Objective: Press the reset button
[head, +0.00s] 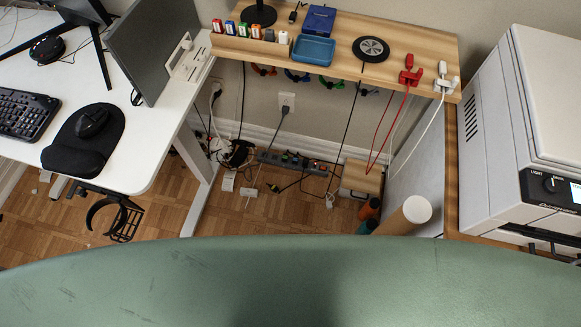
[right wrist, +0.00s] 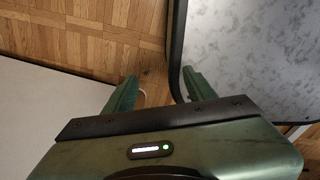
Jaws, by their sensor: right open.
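I cannot pick out a button marked reset in either view. A dark power strip (head: 292,162) with several plugs lies on the floor by the wall, with a small orange-red spot near its right end, too small to identify. A white machine at the right (head: 536,130) has a dark panel with a knob (head: 553,185) under the word LIGHT and a lit screen edge. My right gripper (right wrist: 157,90) shows in the right wrist view, open, with nothing between its green fingers. My left gripper is in neither view.
A white desk (head: 150,130) with keyboard, mouse and monitor stands at the left. A wooden shelf (head: 425,45) with a blue tray and hanging cables runs along the wall. A cardboard tube (head: 405,215) stands at centre right. In the wrist view, a grey speckled dark-edged panel (right wrist: 255,50) lies right of the fingers.

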